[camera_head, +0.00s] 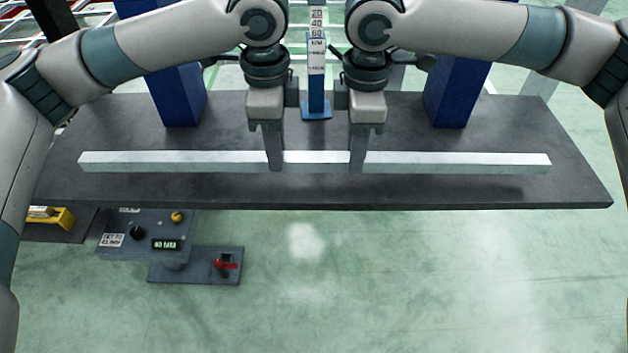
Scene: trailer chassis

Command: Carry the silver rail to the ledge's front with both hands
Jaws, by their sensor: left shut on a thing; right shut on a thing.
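The silver rail (428,161) is a long, straight bar lying left to right over the dark grey ledge (560,185), near its front edge. My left gripper (274,163) is shut on the rail just left of its middle. My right gripper (357,165) is shut on it just right of its middle. Both grippers point down, and their fingers hide short parts of the rail. The rail looks level. A shadow shows below its right part; I cannot tell whether it touches the ledge.
Blue posts stand on the ledge at left (180,95) and right (455,92). A blue gauge with a number scale (316,75) stands between my arms. A grey control box (150,235) and a plate with a red lever (225,265) are below the front left. Green floor lies in front.

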